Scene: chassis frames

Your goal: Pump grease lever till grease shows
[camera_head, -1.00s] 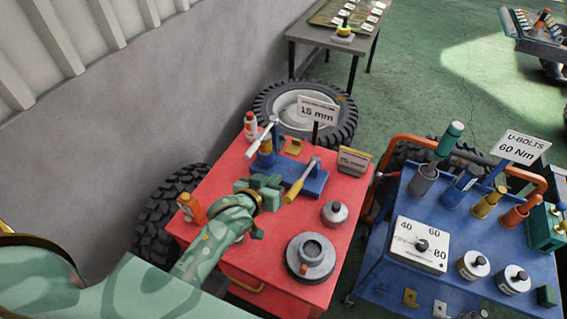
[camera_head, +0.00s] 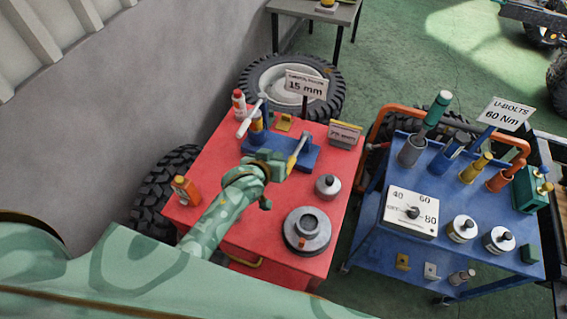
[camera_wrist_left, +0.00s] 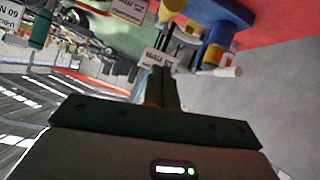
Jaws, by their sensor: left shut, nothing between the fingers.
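On the red cart (camera_head: 325,210) stands a blue fixture (camera_head: 308,157) with a blue-and-gold upright post (camera_head: 257,122) and a pale cross handle (camera_head: 249,119). I make out no grease. My right gripper is not in view.
A grey round hub (camera_head: 307,232) and a small lidded pot (camera_head: 327,186) stand right of my arm. An orange bottle (camera_head: 187,190) is at left. A "15 mm" sign (camera_head: 306,85) stands behind. A blue cart (camera_head: 375,240) with tools is at right.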

